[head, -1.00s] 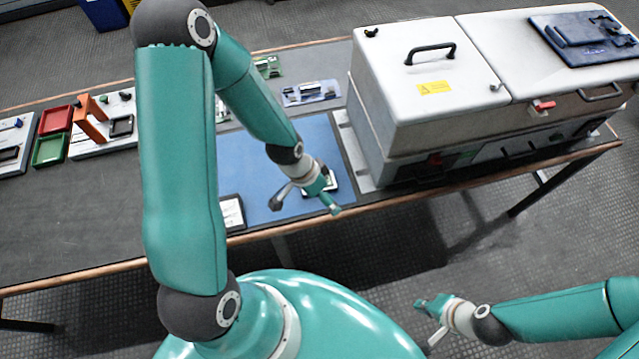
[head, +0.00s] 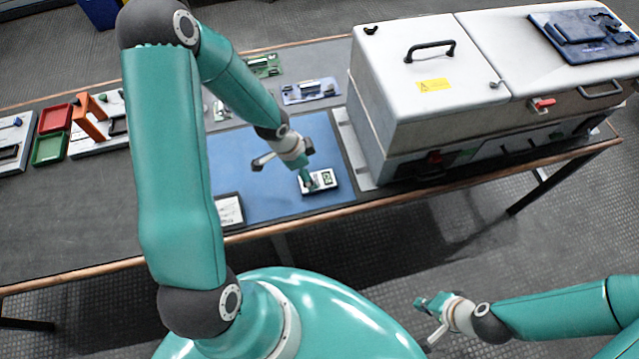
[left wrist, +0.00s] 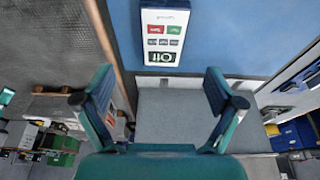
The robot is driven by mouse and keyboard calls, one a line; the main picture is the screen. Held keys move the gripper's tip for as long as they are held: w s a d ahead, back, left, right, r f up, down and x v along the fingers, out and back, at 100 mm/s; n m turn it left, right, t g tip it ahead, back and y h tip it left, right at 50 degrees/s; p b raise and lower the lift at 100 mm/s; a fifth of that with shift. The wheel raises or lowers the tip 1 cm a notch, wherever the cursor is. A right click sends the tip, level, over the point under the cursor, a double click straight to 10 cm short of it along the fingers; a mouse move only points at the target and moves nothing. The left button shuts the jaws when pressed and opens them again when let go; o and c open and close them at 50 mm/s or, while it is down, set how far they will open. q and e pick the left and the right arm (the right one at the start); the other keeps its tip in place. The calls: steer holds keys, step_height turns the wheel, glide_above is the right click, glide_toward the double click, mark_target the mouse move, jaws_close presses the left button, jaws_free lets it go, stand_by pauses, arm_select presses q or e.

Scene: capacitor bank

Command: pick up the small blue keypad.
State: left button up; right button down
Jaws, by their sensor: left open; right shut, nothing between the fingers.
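A small flat device with a white face and coloured buttons, which looks like the keypad (head: 327,178), lies on a blue mat (head: 250,165) near the table's front edge. Its face looks white rather than blue. In the left wrist view the keypad (left wrist: 165,38) shows red, green and grey keys, beyond the fingertips. My left gripper (head: 310,166) is open and empty, just above the keypad's left part in the head view; the fingers (left wrist: 160,93) are apart. Whether a finger touches it I cannot tell. My right gripper (head: 422,303) is shut and empty, away from the table.
A large grey-white cabinet (head: 420,110) with a handle stands right of the mat. A white-faced item (head: 229,211) lies at the mat's left front corner. Small boards (head: 310,91), red (head: 55,118) and green (head: 49,148) trays are further back and left.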

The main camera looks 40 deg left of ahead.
mark_target(317, 181)
arm_select(q)
steer(key=b+x, duration=0.2)
steer(key=x, duration=0.1)
steer(key=b+x, duration=0.4)
steer(key=x, duration=0.1)
steer(key=shift+w+a+f, duration=0.15)
steer(key=shift+f, duration=0.05)
steer(key=shift+r, duration=0.1)
steer(key=c, duration=1.3)
